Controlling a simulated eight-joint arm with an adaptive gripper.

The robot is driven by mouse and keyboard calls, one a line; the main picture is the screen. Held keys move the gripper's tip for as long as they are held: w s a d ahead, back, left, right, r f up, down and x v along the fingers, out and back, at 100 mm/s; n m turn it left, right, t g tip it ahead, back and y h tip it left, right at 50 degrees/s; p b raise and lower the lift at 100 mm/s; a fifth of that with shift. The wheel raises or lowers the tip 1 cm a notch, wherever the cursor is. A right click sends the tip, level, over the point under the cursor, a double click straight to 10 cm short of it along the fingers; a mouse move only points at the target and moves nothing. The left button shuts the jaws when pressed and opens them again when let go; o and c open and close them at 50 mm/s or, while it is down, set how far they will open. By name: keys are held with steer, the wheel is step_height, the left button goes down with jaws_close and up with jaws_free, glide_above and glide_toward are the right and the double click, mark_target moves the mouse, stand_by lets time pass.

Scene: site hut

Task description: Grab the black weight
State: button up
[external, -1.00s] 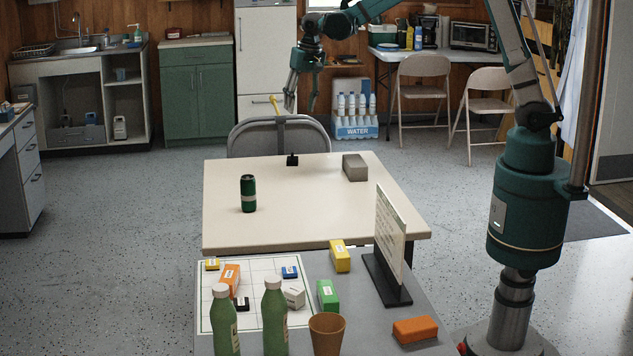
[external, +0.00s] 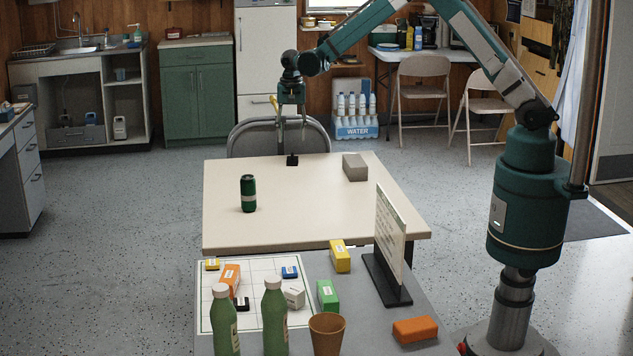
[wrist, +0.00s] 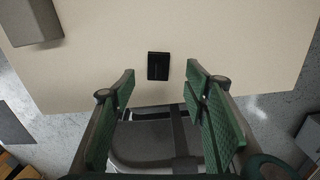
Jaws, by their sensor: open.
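The black weight (external: 292,160) is a small dark block near the far edge of the beige table. In the wrist view the black weight (wrist: 158,66) lies just ahead of my fingertips, roughly centred between them. My gripper (external: 291,122) is above the table's far edge, over the weight and apart from it. In the wrist view my gripper (wrist: 159,78) has its two green-padded fingers spread with nothing between them. A second small black block (external: 241,304) lies on the white grid sheet on the nearer table.
A grey block (external: 355,167) stands right of the weight, and a dark green can (external: 248,193) stands nearer on the beige table (external: 310,215). A grey chair (external: 255,138) is behind the far edge. The middle of the table is clear.

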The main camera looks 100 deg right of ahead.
mark_target(292, 154)
steer(key=shift+s+d+f, duration=0.2)
steer(key=shift+d+f, duration=0.5)
steer(key=shift+f, duration=0.15)
steer(key=shift+f, duration=1.25)
steer(key=shift+f+b, duration=0.55)
steer(key=shift+f, duration=2.05)
steer(key=c, duration=1.2)
